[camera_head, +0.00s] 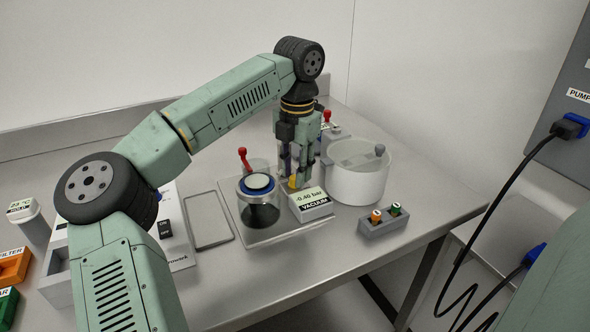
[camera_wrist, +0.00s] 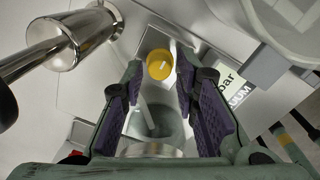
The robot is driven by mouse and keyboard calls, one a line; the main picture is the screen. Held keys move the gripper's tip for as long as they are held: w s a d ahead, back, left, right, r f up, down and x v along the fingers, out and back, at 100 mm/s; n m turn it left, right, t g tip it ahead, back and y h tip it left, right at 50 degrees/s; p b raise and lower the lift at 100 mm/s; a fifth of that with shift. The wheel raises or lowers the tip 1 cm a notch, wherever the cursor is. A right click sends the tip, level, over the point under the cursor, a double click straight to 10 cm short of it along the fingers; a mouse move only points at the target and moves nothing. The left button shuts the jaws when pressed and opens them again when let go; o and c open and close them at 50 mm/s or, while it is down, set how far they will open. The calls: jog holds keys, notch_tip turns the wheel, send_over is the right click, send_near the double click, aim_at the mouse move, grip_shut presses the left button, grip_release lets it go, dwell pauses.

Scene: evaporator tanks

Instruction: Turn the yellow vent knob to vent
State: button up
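The yellow vent knob (camera_head: 292,183) shows low between the fingers of my gripper (camera_head: 294,176), beside the vacuum gauge. In the wrist view the knob (camera_wrist: 157,66) is a round yellow cap with a short pale mark. My gripper (camera_wrist: 159,72) is open there, with one purple-padded finger to each side of the knob and a visible gap around it. I cannot tell how far down the fingertips reach beside it. The gauge (camera_head: 313,205) reads -0.40 bar, VACUUM.
A glass tank with a blue-rimmed lid (camera_head: 257,184) stands left of the gauge. A white round vessel (camera_head: 359,178) stands to the right. Red-topped levers (camera_head: 244,158) rise nearby. A grey holder (camera_head: 385,226) with orange and green caps sits at front right.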

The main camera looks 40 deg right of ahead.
jog(key=shift+f, duration=0.45)
jog(key=shift+c, duration=0.2)
grip_shut()
